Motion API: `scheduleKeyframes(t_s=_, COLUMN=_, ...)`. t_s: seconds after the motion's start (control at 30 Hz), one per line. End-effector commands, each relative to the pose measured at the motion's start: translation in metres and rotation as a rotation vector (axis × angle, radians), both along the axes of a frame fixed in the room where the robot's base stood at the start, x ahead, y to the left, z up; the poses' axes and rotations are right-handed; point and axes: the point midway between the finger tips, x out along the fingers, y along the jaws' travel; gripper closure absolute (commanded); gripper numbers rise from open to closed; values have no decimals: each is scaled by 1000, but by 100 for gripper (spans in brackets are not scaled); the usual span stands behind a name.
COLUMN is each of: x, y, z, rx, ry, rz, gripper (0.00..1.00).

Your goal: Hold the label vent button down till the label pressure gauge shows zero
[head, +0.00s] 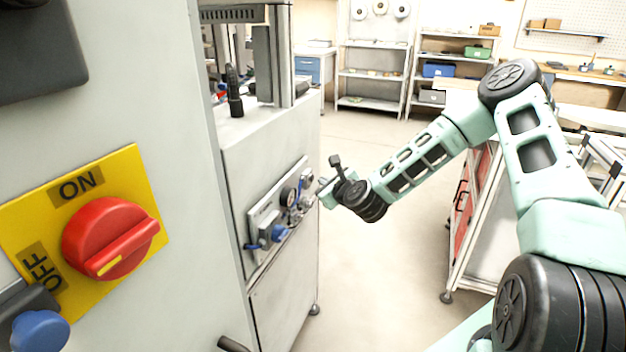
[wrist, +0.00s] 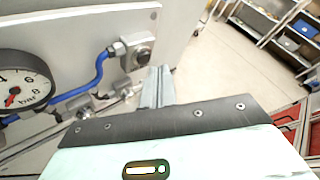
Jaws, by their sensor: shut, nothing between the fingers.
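The label pressure gauge (wrist: 22,84) is at the left edge of the wrist view, partly cut off; its red needle points to the lower left, and I cannot read the exact value. In the head view a small round gauge (head: 288,195) sits on the side panel. A square metal block with a round centre (wrist: 139,56), perhaps the vent button, is at the panel's right end. My gripper (wrist: 156,74) is shut and empty, its fingertips right by that block; I cannot tell if they touch. In the head view my gripper (head: 322,188) reaches the panel's right end.
A blue hose (wrist: 88,88) runs across the panel to the metal block. A blue knob (head: 279,232) sits lower on the panel. A red ON/OFF switch (head: 108,238) is on the near cabinet. A red-fronted cart (head: 463,200) stands right; floor between is clear.

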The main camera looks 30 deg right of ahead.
Motion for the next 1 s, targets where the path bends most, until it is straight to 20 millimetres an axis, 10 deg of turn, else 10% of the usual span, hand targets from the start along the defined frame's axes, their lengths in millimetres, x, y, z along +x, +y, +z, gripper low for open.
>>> scheduleKeyframes(t_s=1.0, x=-40, y=-31, z=0, rx=0, ry=0, rz=-1, gripper=100)
